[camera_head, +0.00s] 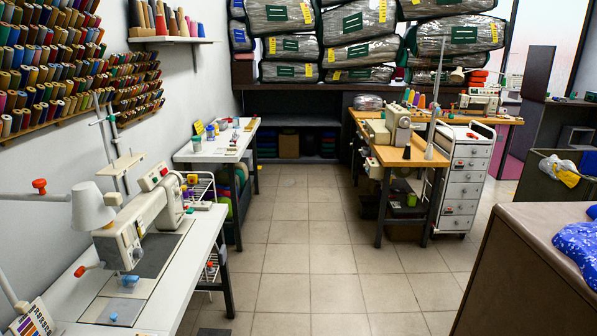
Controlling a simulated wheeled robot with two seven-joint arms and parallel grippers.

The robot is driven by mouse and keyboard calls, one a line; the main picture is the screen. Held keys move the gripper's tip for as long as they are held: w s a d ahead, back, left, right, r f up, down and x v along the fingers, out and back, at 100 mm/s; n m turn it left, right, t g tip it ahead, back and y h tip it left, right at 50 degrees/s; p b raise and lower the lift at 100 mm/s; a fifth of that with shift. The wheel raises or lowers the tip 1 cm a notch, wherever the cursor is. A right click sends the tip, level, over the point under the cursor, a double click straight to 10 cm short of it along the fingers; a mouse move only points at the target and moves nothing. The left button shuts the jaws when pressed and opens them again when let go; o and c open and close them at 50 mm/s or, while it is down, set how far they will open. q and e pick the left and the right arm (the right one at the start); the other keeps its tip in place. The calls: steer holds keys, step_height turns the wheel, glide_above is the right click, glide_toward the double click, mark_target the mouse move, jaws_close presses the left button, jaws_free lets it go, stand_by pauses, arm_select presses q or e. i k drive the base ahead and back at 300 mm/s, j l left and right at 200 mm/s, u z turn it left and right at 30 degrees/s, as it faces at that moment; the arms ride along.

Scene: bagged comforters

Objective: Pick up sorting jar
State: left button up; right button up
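I cannot single out the sorting jar with certainty. Neither of my grippers is in view.
A sewing machine (140,225) stands on a white table at the front left. A wooden table (405,155) with another machine stands back right, beside a white drawer unit (465,180). Bagged comforters (360,50) fill the back shelf. The tiled floor (310,230) between is clear.

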mark_target(236, 121)
steer(key=i, duration=1.25)
steer(key=i+l+u, duration=0.1)
steer(key=i, duration=1.15)
steer(key=i+l, duration=0.1)
steer(key=i, duration=1.15)
steer(key=i+l+u, duration=0.1)
steer(key=i+u, duration=0.25)
steer(key=i+l+u, duration=0.3)
steer(key=i, duration=0.2)
steer(key=i+l+u, duration=0.6)
steer(key=i+l, duration=1.1)
steer(key=l, duration=0.1)
